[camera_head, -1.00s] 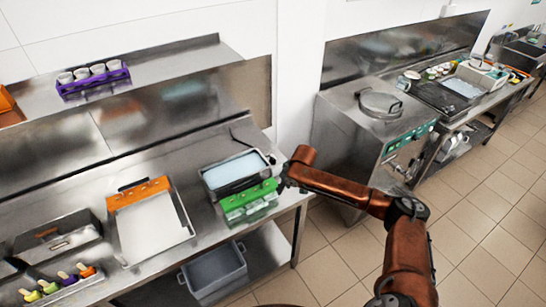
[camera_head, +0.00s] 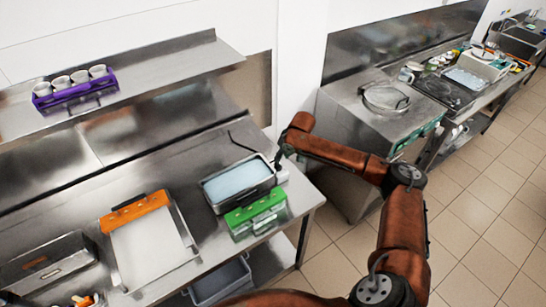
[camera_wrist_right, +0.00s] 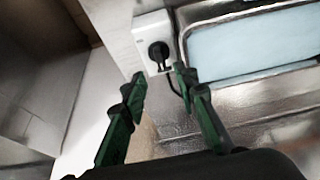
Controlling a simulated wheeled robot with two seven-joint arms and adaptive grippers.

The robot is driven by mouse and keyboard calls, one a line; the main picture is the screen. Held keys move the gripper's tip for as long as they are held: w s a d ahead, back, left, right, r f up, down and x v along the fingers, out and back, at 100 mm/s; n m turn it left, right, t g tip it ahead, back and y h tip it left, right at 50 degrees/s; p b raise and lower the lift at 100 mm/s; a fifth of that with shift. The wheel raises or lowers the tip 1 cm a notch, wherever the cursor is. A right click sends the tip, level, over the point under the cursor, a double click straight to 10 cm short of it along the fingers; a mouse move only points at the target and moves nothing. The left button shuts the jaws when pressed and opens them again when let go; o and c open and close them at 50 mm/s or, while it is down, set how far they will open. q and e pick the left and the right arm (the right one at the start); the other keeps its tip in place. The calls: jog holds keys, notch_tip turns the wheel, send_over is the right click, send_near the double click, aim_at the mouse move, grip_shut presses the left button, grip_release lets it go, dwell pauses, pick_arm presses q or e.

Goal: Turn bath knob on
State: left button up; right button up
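The bath (camera_head: 238,180) is a steel tub of pale blue liquid near the right end of the counter. It also shows in the right wrist view (camera_wrist_right: 250,48). A white box (camera_wrist_right: 152,38) with a round black knob (camera_wrist_right: 158,52) sits at its end. In the head view the box (camera_head: 282,177) is partly visible and the knob cannot be made out. My right gripper (camera_head: 280,158) is above this box. In the wrist view its green fingers (camera_wrist_right: 160,78) are apart and empty, with the knob just beyond the gap between their tips. My left gripper is not visible.
A purple rack of cups (camera_head: 75,92) stands on the shelf above. A grey bin (camera_head: 222,283) is under the counter. Tiled floor is clear at right.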

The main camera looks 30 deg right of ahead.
aim_at(279, 165)
jog(key=x, duration=0.6)
jog(key=shift+w+f+p, duration=0.1)
jog(key=shift+w+p, duration=0.15)
jog(key=shift+p, duration=0.05)
jog(key=shift+w+f, duration=0.1)
jog(key=shift+f, duration=0.45)
jog(key=shift+c, duration=1.4)
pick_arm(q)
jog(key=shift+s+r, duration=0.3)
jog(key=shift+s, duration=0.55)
pick_arm(e)
grip_shut()
